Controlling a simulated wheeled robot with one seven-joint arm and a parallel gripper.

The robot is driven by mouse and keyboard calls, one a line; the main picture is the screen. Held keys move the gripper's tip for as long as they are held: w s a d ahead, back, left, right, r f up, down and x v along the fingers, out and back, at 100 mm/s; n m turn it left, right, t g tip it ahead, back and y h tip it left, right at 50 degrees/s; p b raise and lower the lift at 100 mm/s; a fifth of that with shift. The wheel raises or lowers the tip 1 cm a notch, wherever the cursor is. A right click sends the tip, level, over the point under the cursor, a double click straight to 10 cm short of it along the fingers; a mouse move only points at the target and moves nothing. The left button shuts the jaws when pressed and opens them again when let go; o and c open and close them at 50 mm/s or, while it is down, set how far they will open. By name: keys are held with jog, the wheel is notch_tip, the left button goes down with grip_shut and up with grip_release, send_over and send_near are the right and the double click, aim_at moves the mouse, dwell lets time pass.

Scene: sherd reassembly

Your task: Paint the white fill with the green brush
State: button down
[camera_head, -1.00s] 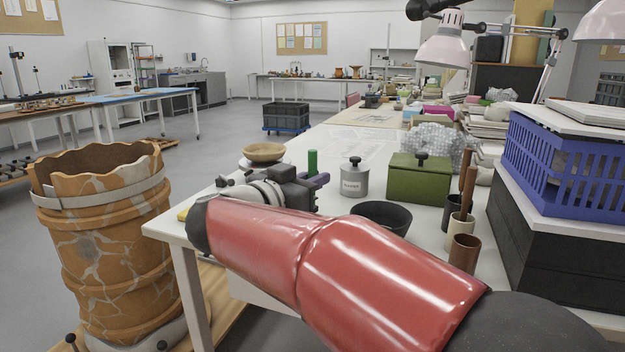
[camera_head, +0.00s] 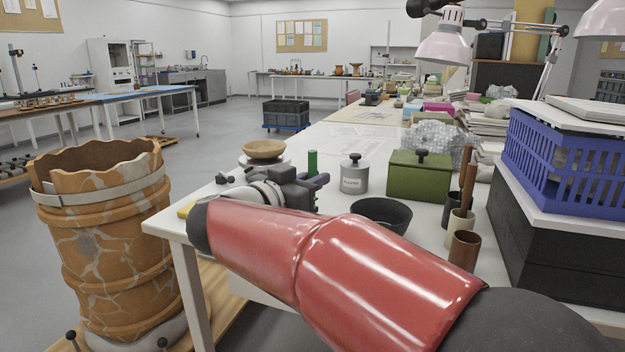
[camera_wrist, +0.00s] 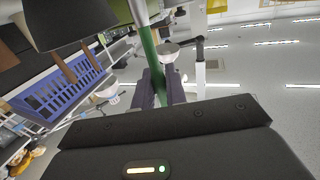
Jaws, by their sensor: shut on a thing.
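My gripper (camera_head: 316,181) is shut on the green brush (camera_head: 312,160), above the near left part of the white table. In the wrist view the brush's green handle (camera_wrist: 150,52) stands between the two dark fingers (camera_wrist: 161,90); its bristles cannot be made out. A shallow tan bowl (camera_head: 264,150) sits on a pale stand beyond and to the left of my gripper, apart from the brush in the picture. I cannot make out a white fill on the bowl. The large orange jar (camera_head: 105,250) on the left has pale grey-white patches between its sherds.
A grey lidded canister (camera_head: 354,178), a green box (camera_head: 418,180) and a black bowl (camera_head: 381,212) stand right of my gripper. Brown and cream cups (camera_head: 463,250), a blue crate (camera_head: 560,165) and a lamp (camera_head: 443,47) are farther right. Papers lie behind.

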aim_at(314, 155)
jog(key=shift+a+r+p, duration=0.1)
jog(key=shift+a+p, duration=0.05)
jog(key=shift+p, duration=0.15)
jog(key=shift+w+a+p, duration=0.15)
jog(key=shift+a+p, duration=0.05)
jog(key=shift+p, duration=0.15)
jog(key=shift+d, duration=0.1)
jog(key=shift+s+d, duration=0.25)
jog(key=shift+d, duration=0.35)
notch_tip(314, 155, up, 5)
jog(key=p, duration=0.5)
jog(key=shift+p, duration=0.35)
jog(key=shift+f, duration=0.2)
